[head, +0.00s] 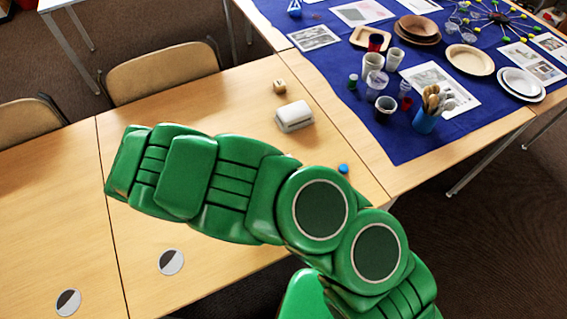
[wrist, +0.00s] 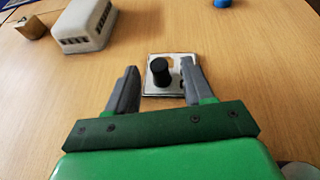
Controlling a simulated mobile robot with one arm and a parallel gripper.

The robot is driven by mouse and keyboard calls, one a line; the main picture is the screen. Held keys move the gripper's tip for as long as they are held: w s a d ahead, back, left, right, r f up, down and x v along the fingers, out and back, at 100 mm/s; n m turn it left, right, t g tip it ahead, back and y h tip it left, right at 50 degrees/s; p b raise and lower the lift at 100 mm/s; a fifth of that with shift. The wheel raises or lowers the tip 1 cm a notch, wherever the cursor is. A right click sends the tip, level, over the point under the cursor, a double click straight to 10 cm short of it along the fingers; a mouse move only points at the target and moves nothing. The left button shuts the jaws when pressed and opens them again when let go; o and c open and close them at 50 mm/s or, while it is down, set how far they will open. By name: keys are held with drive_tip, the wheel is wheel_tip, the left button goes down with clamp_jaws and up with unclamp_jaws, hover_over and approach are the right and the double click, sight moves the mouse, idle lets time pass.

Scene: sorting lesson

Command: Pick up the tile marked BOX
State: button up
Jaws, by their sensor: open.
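In the wrist view my gripper (wrist: 160,66) is open, its two grey fingers pointing away over the wooden table. A small pale tile (wrist: 154,91) with a dark edge and an upright black knob (wrist: 160,72) lies between and beyond the fingers. The knob stands between the fingertips, and the right finger covers part of the tile. I cannot see whether the fingers touch it. I can read no word on the tile, so I cannot tell whether it is marked BOX. In the head view my green arm hides the gripper and this tile.
A white box (head: 294,116), a small wooden cube (head: 279,86) and a blue cap (head: 343,169) are on the table. Two half-dark discs lie at the front, one (head: 171,262) right of the other (head: 68,302). A blue cloth (head: 325,75) with cups and plates is behind right.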

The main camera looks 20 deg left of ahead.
drive_tip(key=shift+w+d+f, duration=0.15)
drive_tip(key=shift+w+d, duration=0.1)
drive_tip(key=shift+w, duration=0.1)
drive_tip(key=shift+c, duration=0.3)
clamp_jaws()
